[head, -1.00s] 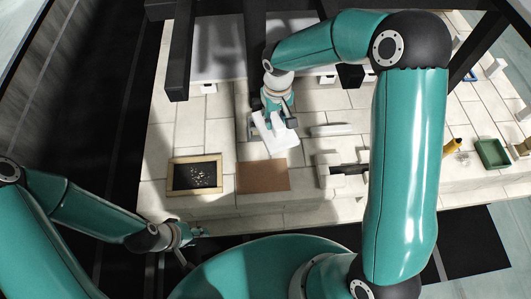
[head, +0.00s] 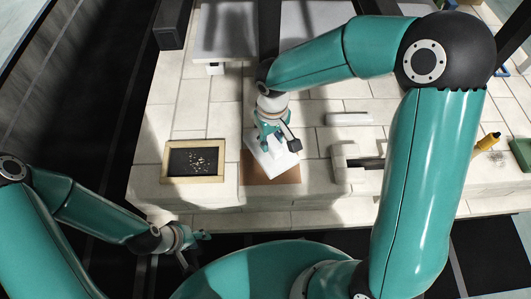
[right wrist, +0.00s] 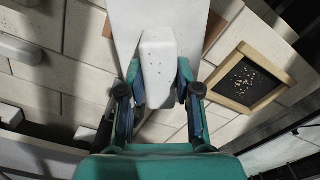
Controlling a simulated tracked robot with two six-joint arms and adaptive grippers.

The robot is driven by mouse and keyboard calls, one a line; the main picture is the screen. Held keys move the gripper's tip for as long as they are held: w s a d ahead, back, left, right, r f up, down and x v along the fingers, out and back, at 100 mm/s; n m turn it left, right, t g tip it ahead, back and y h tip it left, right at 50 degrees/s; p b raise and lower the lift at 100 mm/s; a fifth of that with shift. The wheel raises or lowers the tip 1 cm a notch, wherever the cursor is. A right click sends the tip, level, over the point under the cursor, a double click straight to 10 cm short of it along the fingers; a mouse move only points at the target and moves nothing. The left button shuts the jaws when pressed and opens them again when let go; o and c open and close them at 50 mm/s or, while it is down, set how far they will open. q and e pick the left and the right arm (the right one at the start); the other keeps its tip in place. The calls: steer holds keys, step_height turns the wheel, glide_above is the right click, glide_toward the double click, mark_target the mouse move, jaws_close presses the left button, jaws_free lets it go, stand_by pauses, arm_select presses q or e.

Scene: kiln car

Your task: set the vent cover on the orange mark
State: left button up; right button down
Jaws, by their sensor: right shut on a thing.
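The vent cover (head: 257,152) is a white plate with a raised white block on it. My right gripper (head: 272,142) is shut on it; in the right wrist view my right gripper (right wrist: 160,95) has a finger on each side of the block (right wrist: 158,62). The orange mark (head: 266,181) is a brown-orange rectangle on the pale bricks. The cover overlaps it from above, tilted in angle to its edges, and hides part of it. I cannot tell whether the cover touches it. My left gripper (head: 200,237) is low at the left, away from the bricks, its fingers too small to read.
A wood-framed black tray (head: 166,162) with pale crumbs lies left of the mark. To the right are a pale clamp-like fixture (head: 341,165) and a white bar (head: 348,118). A yellow-orange bottle (head: 486,143) and a green tray (head: 522,148) are far right. Dark posts stand behind.

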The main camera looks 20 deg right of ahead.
mark_target(270, 155)
steer(key=shift+s+a+f, duration=0.2)
steer(key=shift+a+f, duration=0.05)
steer(key=shift+f, duration=0.1)
arm_select(q)
steer(key=shift+f, duration=0.45)
steer(key=shift+f, duration=0.15)
arm_select(e)
steer(key=shift+s+f+b, duration=0.1)
steer(key=shift+f+b, duration=0.05)
steer(key=shift+b, duration=0.25)
arm_select(q)
steer(key=shift+s+f+b, duration=0.2)
steer(key=shift+f+b, duration=2.15)
steer(key=shift+f, duration=0.2)
arm_select(e)
steer(key=shift+s+f, duration=0.1)
steer(key=shift+f, duration=2.65)
arm_select(q)
steer(key=shift+f, duration=0.1)
arm_select(e)
steer(key=shift+r, duration=0.1)
